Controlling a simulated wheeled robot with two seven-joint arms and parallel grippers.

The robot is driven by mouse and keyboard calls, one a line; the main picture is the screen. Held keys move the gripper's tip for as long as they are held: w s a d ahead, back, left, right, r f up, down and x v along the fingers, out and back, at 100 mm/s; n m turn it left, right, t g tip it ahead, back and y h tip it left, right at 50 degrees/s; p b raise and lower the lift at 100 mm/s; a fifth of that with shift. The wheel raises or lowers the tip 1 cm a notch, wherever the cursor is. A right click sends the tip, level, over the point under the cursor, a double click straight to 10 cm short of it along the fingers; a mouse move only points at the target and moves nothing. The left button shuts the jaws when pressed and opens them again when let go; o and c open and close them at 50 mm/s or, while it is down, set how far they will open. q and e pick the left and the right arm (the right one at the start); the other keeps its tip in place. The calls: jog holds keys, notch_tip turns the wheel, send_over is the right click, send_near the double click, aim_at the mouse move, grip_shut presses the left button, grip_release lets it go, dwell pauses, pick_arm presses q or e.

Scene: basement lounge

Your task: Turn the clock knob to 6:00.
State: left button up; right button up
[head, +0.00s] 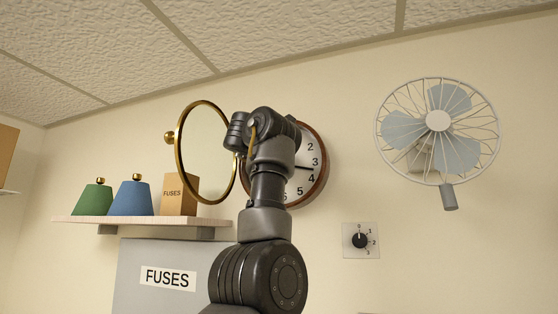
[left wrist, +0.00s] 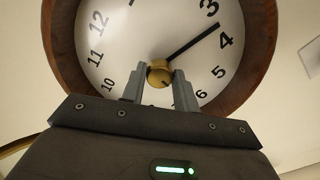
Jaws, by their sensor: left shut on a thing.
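The round wall clock (head: 319,183) has a brown wooden rim and a white face with black numerals. In the head view my left arm covers its left part and its centre. The left wrist view shows the clock face (left wrist: 125,50) close up, with a brass knob (left wrist: 160,72) at its centre. My left gripper (left wrist: 157,82) is shut on the knob, one grey finger on each side. A long black hand (left wrist: 195,41) points between 3 and 4. I cannot make out a second hand. My right gripper is in neither view.
A round brass-framed mirror (head: 179,144) stands out from the wall just left of my arm. A shelf (head: 135,220) holds green and blue shades and a fuse box. A caged fan (head: 438,121) and dial switch (head: 360,240) are to the right.

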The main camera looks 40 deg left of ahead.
pick_arm(q)
jog(key=shift+n, duration=0.6)
jog(key=o, duration=1)
jog(key=shift+s, duration=0.1)
jog(key=shift+b+v, duration=3.3)
jog(key=shift+v, duration=2.05)
